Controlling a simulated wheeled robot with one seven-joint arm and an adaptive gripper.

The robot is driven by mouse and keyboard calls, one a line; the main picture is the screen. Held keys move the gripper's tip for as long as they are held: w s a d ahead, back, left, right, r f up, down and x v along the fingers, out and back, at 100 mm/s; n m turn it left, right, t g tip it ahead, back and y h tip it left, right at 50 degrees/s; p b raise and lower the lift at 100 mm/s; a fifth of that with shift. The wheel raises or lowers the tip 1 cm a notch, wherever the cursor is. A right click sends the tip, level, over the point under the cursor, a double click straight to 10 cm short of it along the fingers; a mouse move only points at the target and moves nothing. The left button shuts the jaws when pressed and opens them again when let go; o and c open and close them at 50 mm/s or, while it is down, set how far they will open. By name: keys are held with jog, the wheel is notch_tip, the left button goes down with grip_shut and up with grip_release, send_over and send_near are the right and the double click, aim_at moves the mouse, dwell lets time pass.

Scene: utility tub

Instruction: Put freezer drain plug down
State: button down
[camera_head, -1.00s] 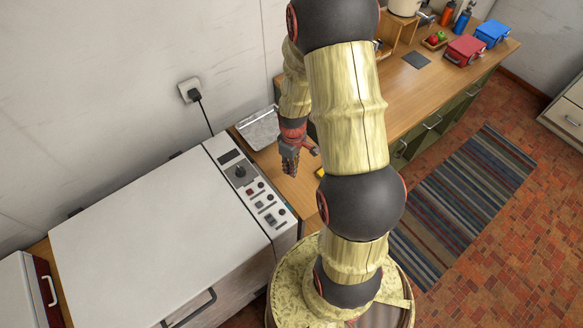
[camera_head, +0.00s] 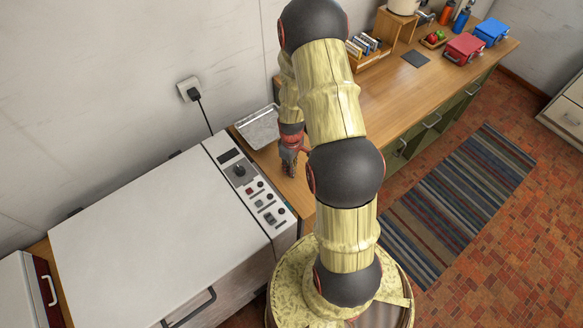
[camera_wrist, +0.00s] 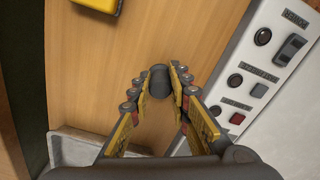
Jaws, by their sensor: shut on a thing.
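The drain plug (camera_wrist: 159,82) is a small dark grey round piece between my fingertips in the wrist view. My gripper (camera_wrist: 160,85) is shut on it, with a finger on each side. In the head view my gripper (camera_head: 289,166) points down over the wooden counter (camera_head: 300,190), just right of the white freezer's control panel (camera_head: 250,188). The plug is too small or hidden to make out there. I cannot tell whether the plug touches the counter.
A metal tray (camera_head: 258,129) lies behind my gripper and shows at the wrist view's lower left (camera_wrist: 75,148). A yellow thing (camera_wrist: 98,4) lies at that view's top edge. The control panel (camera_wrist: 255,75) stands close on the right. Bare wood surrounds the plug.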

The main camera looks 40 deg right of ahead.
jog(key=shift+f, duration=0.1)
jog(key=c, duration=1.7)
grip_release()
jog(key=shift+o, duration=0.2)
